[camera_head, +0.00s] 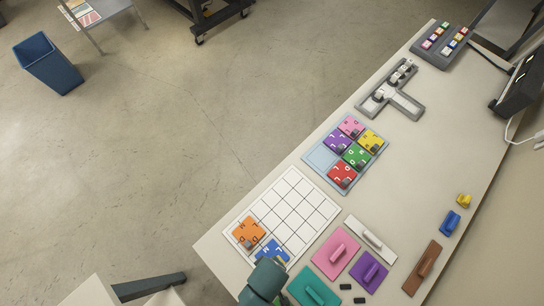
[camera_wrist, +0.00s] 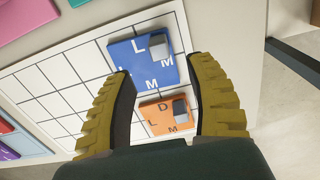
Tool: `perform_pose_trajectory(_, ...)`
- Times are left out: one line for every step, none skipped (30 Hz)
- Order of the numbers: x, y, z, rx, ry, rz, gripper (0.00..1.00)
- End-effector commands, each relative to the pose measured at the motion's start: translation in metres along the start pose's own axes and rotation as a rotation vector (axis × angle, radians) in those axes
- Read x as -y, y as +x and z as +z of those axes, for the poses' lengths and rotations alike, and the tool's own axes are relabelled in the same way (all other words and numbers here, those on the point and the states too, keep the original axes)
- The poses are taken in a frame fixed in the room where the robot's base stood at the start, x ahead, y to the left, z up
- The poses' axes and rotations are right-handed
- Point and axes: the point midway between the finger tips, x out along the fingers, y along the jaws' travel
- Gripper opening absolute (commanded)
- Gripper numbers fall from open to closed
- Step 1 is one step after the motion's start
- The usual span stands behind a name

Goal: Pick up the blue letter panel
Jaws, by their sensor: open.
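The blue letter panel (camera_head: 272,252) lies on the white grid board (camera_head: 293,205), near its front corner and partly hidden by my arm in the head view. In the wrist view the blue panel (camera_wrist: 132,66) shows letters L and M and a small grey block on top. The orange letter panel (camera_head: 248,232) lies beside it on the grid; in the wrist view the orange panel (camera_wrist: 160,119) sits nearer my palm. My gripper (camera_wrist: 157,75) is open and empty, its two yellow ridged fingers on either side of the panels. In the head view its fingers are hidden.
A light blue tray (camera_head: 319,157) holds pink, yellow, purple, green and red panels. Handled blocks in pink (camera_head: 335,250), teal (camera_head: 314,288), purple (camera_head: 369,271), white (camera_head: 371,236) and brown (camera_head: 422,268) lie right of the grid. The table's middle right is clear.

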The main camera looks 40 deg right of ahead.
Motion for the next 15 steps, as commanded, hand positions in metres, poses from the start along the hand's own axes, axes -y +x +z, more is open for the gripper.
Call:
perform_pose_trajectory(0.0, 0.011, 0.0, 0.001, 0.0, 0.0, 0.55)
perform_pose_trajectory(0.0, 0.014, -0.001, 0.0, 0.0, 0.0, 0.55)
perform_pose_trajectory(0.0, 0.018, -0.001, -0.002, 0.0, 0.0, 0.55)
perform_pose_trajectory(0.0, 0.02, -0.001, -0.001, 0.0, 0.0, 0.55)
perform_pose_trajectory(0.0, 0.022, 0.0, -0.001, 0.0, 0.0, 0.55)
perform_pose_trajectory(0.0, 0.027, 0.002, 0.0, 0.0, 0.0, 0.55)
perform_pose_trajectory(0.0, 0.031, 0.003, 0.0, 0.0, 0.0, 0.55)
perform_pose_trajectory(0.0, 0.035, 0.005, 0.001, -0.001, 0.0, 0.55)
perform_pose_trajectory(0.0, 0.043, 0.008, 0.002, -0.001, 0.0, 0.55)
perform_pose_trajectory(0.0, 0.049, 0.009, 0.002, -0.001, 0.0, 0.55)
perform_pose_trajectory(0.0, 0.054, 0.011, 0.001, 0.0, 0.0, 0.55)
perform_pose_trajectory(0.0, 0.061, 0.01, -0.002, 0.0, 0.0, 0.55)
perform_pose_trajectory(0.0, 0.065, 0.01, -0.001, 0.0, 0.0, 0.55)
perform_pose_trajectory(0.0, 0.068, 0.01, -0.002, 0.0, 0.0, 0.55)
perform_pose_trajectory(0.0, 0.071, 0.01, -0.003, 0.0, 0.0, 0.55)
